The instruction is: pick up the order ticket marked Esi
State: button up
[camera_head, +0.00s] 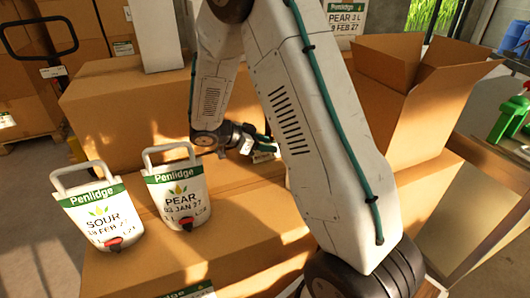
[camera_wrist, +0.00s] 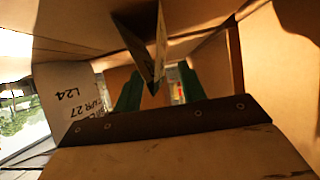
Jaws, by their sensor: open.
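No ticket with a readable name Esi shows in either view. In the wrist view, a folded, tent-like card (camera_wrist: 140,42) hangs point-down in the picture between and beyond my fingers; I cannot read any name on it. My gripper (camera_wrist: 158,90) has its two green fingers apart, with no object clearly held. In the head view my gripper (camera_head: 262,145) is low over the cardboard boxes, partly hidden by my own arm. A small pale piece shows beside its fingertips, too small to identify.
Two white Penlidge pouches, SOUR (camera_head: 99,213) and PEAR (camera_head: 177,196), stand left of my gripper. A long carton (camera_head: 120,110) lies behind, and an open carton (camera_head: 420,110) stands at right. A green bottle (camera_head: 510,118) is far right. A white printed surface (camera_wrist: 75,100) shows in the wrist view.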

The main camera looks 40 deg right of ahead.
grip_shut()
jog(key=shift+r, duration=0.1)
